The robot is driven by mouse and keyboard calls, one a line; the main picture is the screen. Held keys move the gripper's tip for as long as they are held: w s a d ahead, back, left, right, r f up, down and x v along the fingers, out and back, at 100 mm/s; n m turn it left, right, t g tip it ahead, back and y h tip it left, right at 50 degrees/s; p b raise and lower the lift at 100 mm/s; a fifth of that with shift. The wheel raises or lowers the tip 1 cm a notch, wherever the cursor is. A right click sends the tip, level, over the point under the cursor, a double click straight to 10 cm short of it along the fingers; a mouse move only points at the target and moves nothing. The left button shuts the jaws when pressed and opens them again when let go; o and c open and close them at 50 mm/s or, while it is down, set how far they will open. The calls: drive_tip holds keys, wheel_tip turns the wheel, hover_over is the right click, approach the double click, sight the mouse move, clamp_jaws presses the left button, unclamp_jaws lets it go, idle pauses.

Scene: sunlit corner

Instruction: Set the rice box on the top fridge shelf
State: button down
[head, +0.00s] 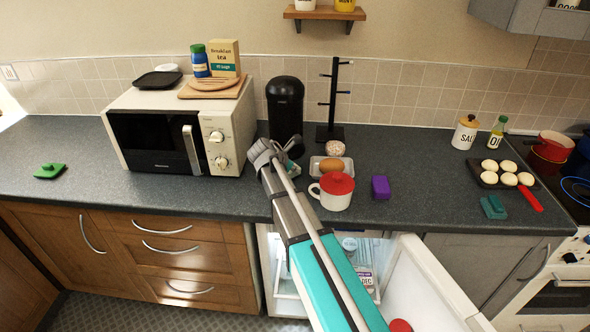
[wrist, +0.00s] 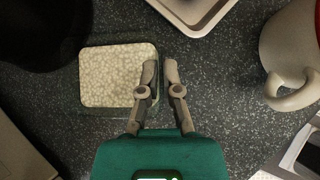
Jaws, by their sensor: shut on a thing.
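The rice box (wrist: 115,76) is a clear, squarish tub of pale grains, seen from above in the wrist view. My gripper (wrist: 162,68) is at its right edge, with the fingers close together and closed on the box's right wall. In the head view my gripper (head: 279,152) is over the counter between the microwave and the white mug, and hides most of the box. The fridge (head: 266,262) is under the counter with its door open. My arm hides part of its inside, and I cannot make out the top shelf clearly.
A red-lidded white mug (head: 333,193), a tray (head: 346,161) with a brown item, and a black canister (head: 285,108) stand close to my gripper. The microwave (head: 180,133) is to the left. The open fridge door (head: 432,285) extends forward. Several items stand inside the fridge.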

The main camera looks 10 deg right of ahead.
drive_tip(key=shift+r+p, duration=0.6)
drive_tip(key=shift+r, duration=0.15)
drive_tip(key=s+a+r+p, duration=0.2)
drive_tip(key=s+r+p, duration=0.3)
drive_tip(key=s, duration=0.1)
drive_tip(key=s+a+r+p, duration=0.2)
drive_tip(key=s+r+p, duration=0.4)
drive_tip(key=s, duration=0.1)
drive_tip(key=shift+s+a, duration=0.15)
drive_tip(key=shift+a, duration=0.1)
drive_tip(key=shift+s, duration=0.1)
drive_tip(key=shift+n+t+y, duration=0.4)
drive_tip(key=shift+n+t, duration=0.1)
drive_tip(key=shift+n, duration=0.3)
drive_tip(key=shift+s+d+f, duration=0.1)
drive_tip(key=shift+s+d, duration=0.15)
drive_tip(key=shift+s, duration=0.55)
drive_tip(key=shift+s+d+f, duration=0.1)
drive_tip(key=shift+s+d, duration=0.15)
drive_tip(key=shift+s, duration=0.6)
drive_tip(key=shift+s+d, duration=0.25)
drive_tip(key=shift+s, duration=0.55)
drive_tip(key=shift+s, duration=0.2)
